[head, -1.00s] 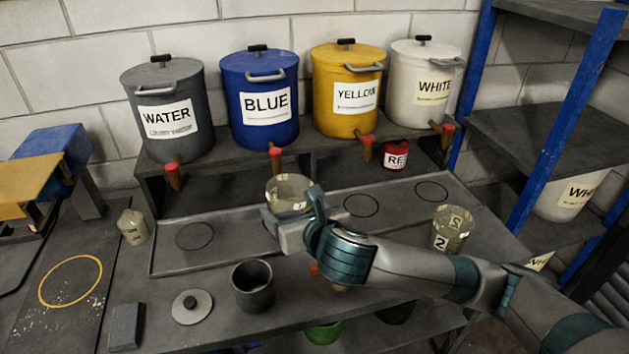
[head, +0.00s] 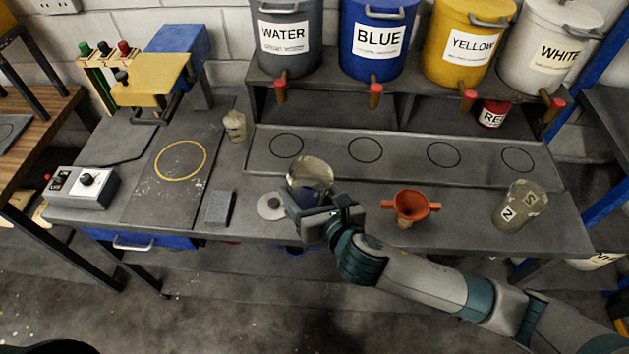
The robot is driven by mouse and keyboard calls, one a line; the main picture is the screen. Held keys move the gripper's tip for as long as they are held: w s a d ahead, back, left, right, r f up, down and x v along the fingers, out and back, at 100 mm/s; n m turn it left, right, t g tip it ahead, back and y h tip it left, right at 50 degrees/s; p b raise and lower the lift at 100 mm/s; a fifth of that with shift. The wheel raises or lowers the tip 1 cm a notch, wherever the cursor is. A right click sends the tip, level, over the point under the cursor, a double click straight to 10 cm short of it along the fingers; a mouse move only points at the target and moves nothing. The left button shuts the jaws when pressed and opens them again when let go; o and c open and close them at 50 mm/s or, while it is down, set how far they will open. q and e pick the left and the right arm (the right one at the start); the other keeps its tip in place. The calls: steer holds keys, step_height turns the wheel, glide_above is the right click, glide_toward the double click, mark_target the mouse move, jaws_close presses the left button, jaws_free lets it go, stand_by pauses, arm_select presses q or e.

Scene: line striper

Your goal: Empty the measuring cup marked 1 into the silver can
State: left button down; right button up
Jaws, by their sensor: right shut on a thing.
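My right gripper (head: 302,205) is shut on a clear measuring cup (head: 311,172) and holds it above the front part of the bench. No number shows on this cup. The cup's tilt and contents are hard to make out. The silver can is hidden now, behind my right gripper and the cup. Another clear cup marked 2 (head: 521,205) stands at the right of the bench. My left gripper is not in view.
An orange funnel (head: 410,206) stands right of my gripper. A grey block (head: 220,208) lies left of the lid. A long tray (head: 400,176) with ringed spots runs behind, below the taps of the paint drums (head: 375,40). A small red can (head: 492,113) sits under the shelf.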

steer(key=shift+f, duration=0.25)
